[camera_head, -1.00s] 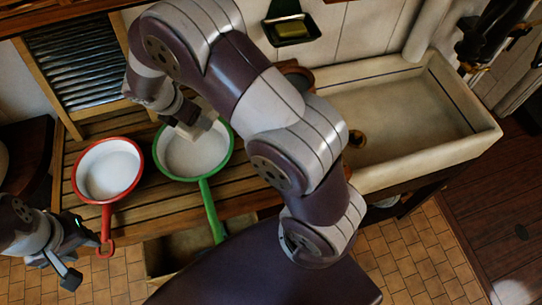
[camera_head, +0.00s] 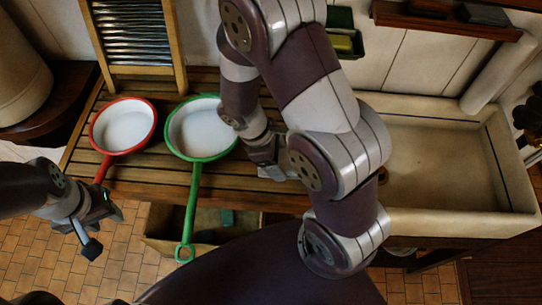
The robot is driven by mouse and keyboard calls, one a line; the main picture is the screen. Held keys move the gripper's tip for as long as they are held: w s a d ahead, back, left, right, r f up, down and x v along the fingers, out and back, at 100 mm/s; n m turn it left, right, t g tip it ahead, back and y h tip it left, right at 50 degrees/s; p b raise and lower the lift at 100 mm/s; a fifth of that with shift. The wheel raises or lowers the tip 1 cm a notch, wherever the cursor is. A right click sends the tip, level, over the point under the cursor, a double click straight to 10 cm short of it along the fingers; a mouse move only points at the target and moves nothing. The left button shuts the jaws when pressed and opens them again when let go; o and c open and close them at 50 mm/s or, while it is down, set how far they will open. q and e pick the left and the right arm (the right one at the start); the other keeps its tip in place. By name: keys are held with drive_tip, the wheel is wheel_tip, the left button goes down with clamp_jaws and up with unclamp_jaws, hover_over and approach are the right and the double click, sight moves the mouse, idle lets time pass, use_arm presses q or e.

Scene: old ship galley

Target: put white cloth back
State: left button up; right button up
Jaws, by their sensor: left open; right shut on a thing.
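My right gripper (camera_head: 275,172) is over the slatted wooden counter, just right of the green pan. It is shut on a small pale thing that looks like the white cloth, mostly hidden by the gripper and arm. No other white cloth shows clearly. My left gripper (camera_head: 103,230) is open and empty at the lower left, in front of the counter and below the red pan's handle.
A red-rimmed pan (camera_head: 123,130) and a green-rimmed pan (camera_head: 200,133) with white insides stand on the slatted counter (camera_head: 150,178). A washboard (camera_head: 132,38) leans behind them. A stone sink (camera_head: 440,165) is at right. An open crate (camera_head: 160,245) is below.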

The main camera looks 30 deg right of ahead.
drive_tip(key=w+f, duration=0.1)
drive_tip(key=w, duration=0.1)
drive_tip(key=w+d+f+p, duration=0.1)
drive_tip(key=shift+w+f, duration=0.35)
drive_tip(key=shift+w, duration=0.05)
drive_tip(key=f, duration=0.2)
drive_tip(key=f+p, duration=0.1)
drive_tip(key=shift+a+f, duration=0.3)
drive_tip(key=shift+f, duration=0.05)
drive_tip(key=shift+w+f, duration=0.15)
drive_tip(key=shift+d+f, duration=0.1)
drive_tip(key=shift+f, duration=0.1)
drive_tip(key=o, duration=0.9)
drive_tip(key=shift+r, duration=0.1)
drive_tip(key=shift+c, duration=0.2)
drive_tip(key=shift+o, duration=0.8)
use_arm(q)
drive_tip(key=r, duration=0.2)
drive_tip(key=shift+s+d+r, duration=0.25)
drive_tip(key=shift+d+r, duration=0.05)
drive_tip(key=shift+r, duration=0.05)
